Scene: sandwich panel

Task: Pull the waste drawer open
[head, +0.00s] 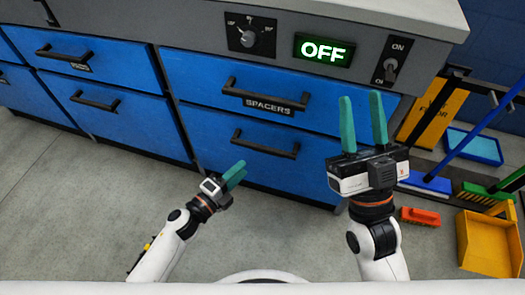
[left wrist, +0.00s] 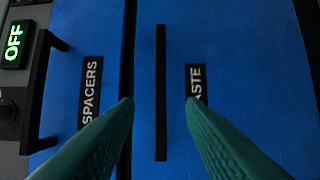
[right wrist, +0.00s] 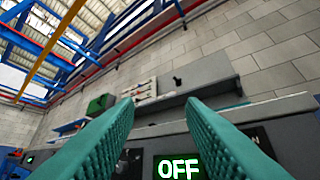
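The waste drawer (head: 222,160) is the blue front below the spacers drawer, and it looks shut. Its black bar handle (head: 265,149) runs across the front. In the left wrist view the handle (left wrist: 160,60) appears between my fingertips, beside a partly hidden label reading "ASTE" (left wrist: 197,80). My left gripper (head: 241,169) is open and empty, in front of and below the handle, apart from it. My right gripper (head: 362,108) is open and empty, raised in front of the right side of the cabinet, and its camera faces upward past the counter.
The spacers drawer (head: 220,78) above has its own handle (head: 265,96). A lit OFF sign (head: 324,50), a dial (head: 249,36) and an ON switch (head: 391,65) are on the panel. Brooms, an orange brush (head: 420,216) and a yellow dustpan (head: 489,244) stand at right. The left floor is clear.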

